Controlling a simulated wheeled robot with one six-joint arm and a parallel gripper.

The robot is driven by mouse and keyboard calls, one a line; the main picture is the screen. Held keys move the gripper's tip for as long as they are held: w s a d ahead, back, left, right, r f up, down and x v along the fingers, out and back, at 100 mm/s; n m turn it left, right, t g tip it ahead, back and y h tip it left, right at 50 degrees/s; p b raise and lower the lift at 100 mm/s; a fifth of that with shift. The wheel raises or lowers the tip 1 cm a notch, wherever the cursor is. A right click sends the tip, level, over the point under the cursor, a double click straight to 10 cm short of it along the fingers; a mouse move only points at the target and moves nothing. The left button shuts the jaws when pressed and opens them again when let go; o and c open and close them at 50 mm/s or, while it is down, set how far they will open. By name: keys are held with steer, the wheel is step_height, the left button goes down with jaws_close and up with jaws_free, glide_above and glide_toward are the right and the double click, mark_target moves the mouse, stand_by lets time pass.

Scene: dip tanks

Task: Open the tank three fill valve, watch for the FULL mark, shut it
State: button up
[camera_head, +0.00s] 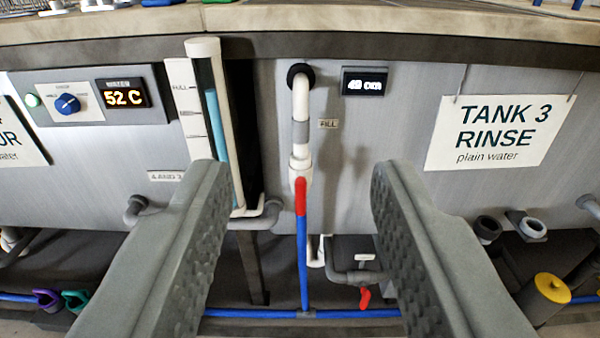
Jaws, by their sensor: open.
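My gripper (298,174) is open, its two grey fingers apart on either side of the fill pipe, with nothing between the pads. The fill valve's red handle (301,197) shows between the fingertips, upright and in line with the white pipe (301,105) above and the blue pipe (303,260) below. A small FILL label (328,124) is right of the pipe. The sight tube (205,60) stands to the left, with a blue column (214,112) whose top looks close to the FULL mark (181,88). The Tank 3 sign (496,131) hangs at the right.
A level display (365,83) reads about 49 cm, slightly blurred. A water display (124,95) reads 52 C beside a blue knob (68,103). A second red handle (365,297) hangs low on a grey pipe. The tank rim (400,25) runs across the top.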

steer(key=w+f, duration=1.2)
glide_toward(301, 191)
steer(key=w, duration=1.3)
steer(key=shift+f, duration=0.2)
jaws_close()
